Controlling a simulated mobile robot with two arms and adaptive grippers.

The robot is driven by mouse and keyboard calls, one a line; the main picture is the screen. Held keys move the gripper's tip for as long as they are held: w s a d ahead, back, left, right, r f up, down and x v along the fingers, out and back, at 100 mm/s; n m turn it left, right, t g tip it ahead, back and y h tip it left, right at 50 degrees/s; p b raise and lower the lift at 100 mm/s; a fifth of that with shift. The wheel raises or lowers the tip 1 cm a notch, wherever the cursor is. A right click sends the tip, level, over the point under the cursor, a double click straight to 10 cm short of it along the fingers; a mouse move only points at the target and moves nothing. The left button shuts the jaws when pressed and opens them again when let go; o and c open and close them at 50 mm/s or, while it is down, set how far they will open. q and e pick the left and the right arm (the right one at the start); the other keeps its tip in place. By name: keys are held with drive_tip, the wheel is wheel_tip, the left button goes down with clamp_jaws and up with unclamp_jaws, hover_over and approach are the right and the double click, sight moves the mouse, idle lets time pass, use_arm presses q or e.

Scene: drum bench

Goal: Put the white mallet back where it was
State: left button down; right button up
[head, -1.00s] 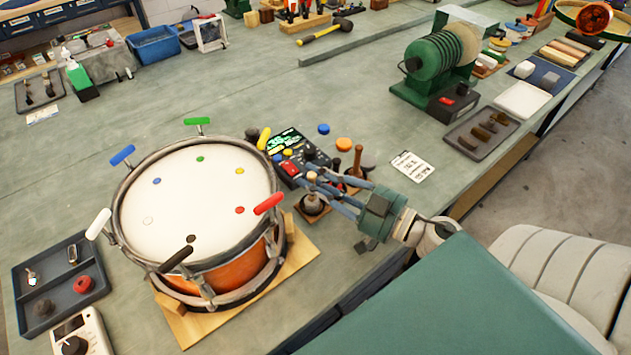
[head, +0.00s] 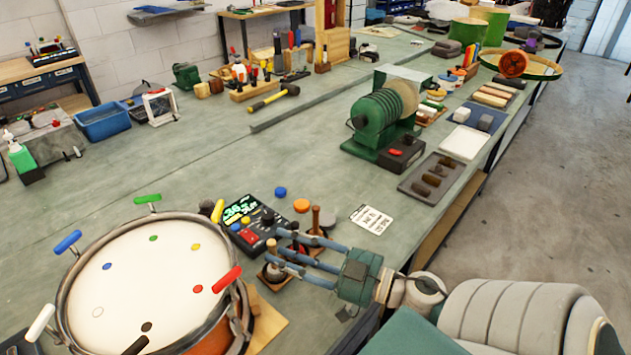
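My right gripper (head: 284,249) reaches left from the lower middle of the head view. Its two blue-grey fingers look spread apart, with their tips close to a short wooden-handled tool (head: 272,252) on a small stand. I cannot tell whether they touch it. A second brown-handled tool (head: 316,222) stands upright just behind the fingers. Neither clearly shows a white head, so I cannot tell which thing is the white mallet. The drum (head: 150,280) stands at lower left with coloured handles on its rim, one of them a white handle (head: 41,322). My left gripper is not in view.
A black device with a green display (head: 241,211) lies behind the gripper, near orange (head: 301,205) and blue (head: 280,192) discs. A white card (head: 372,219) lies to the right. A green machine (head: 380,120) stands farther back.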

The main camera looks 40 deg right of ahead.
drive_tip(key=b+v, duration=0.1)
drive_tip(key=v, duration=0.8)
drive_tip(key=shift+s, duration=0.25)
